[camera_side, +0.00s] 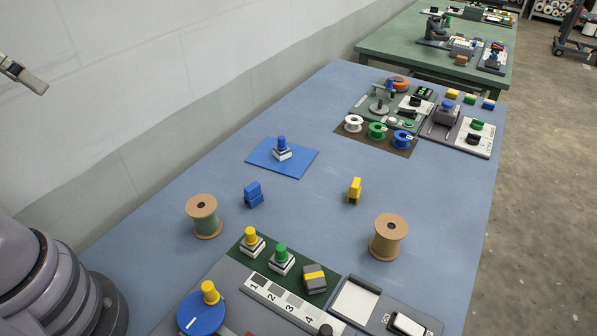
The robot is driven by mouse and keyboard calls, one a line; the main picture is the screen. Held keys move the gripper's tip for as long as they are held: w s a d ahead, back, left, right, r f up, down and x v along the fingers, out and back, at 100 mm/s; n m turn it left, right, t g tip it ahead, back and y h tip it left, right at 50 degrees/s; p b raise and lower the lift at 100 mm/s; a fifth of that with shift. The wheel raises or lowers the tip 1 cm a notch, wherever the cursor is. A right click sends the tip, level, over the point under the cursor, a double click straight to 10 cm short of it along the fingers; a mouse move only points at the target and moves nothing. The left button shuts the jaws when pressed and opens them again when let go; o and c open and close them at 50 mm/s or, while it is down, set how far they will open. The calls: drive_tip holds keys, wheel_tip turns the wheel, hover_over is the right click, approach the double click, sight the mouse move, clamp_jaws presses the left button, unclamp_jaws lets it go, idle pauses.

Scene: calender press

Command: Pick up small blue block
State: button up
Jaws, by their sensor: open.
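The small blue block (253,195) sits on the blue-grey table, left of the middle, just right of a tan spool. It has a stepped shape, with an upper part above a lower part. Nothing touches it. Part of my gripper (27,78) shows at the upper left edge, in front of the pale wall. It is open, with nothing seen in it, high up and well to the left of the block. The rest of it is cut off by the frame.
Two tan spools (203,217) (388,238) flank the front area. A yellow block (355,190) stands right of the blue block. Behind is a blue mat (262,162) bearing a blue-knobbed piece (282,150). A numbered panel (292,298) lies in front. The table middle is clear.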

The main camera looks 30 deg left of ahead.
drive_tip(key=shift+o, duration=0.6)
drive_tip(key=shift+w, duration=0.1)
drive_tip(key=n+g+h, duration=0.6)
drive_tip(key=n+h, duration=1)
hover_over(249, 187)
drive_tip(key=s+a, duration=0.2)
drive_tip(key=a, duration=0.1)
wheel_tip(249, 187, down, 25)
drive_tip(key=f+n+t, duration=0.1)
drive_tip(key=f, duration=0.3)
drive_tip(key=w+a+f+n+t+h, duration=0.1)
drive_tip(key=f, duration=0.3)
drive_tip(key=f+n+t, duration=0.1)
drive_tip(key=f+n, duration=0.1)
drive_tip(key=f, duration=0.3)
drive_tip(key=shift+w+a+t+h, duration=0.3)
drive_tip(key=shift+w+h, duration=0.1)
drive_tip(key=d, duration=0.5)
drive_tip(key=shift+w+f, duration=0.25)
drive_tip(key=shift+w, duration=0.15)
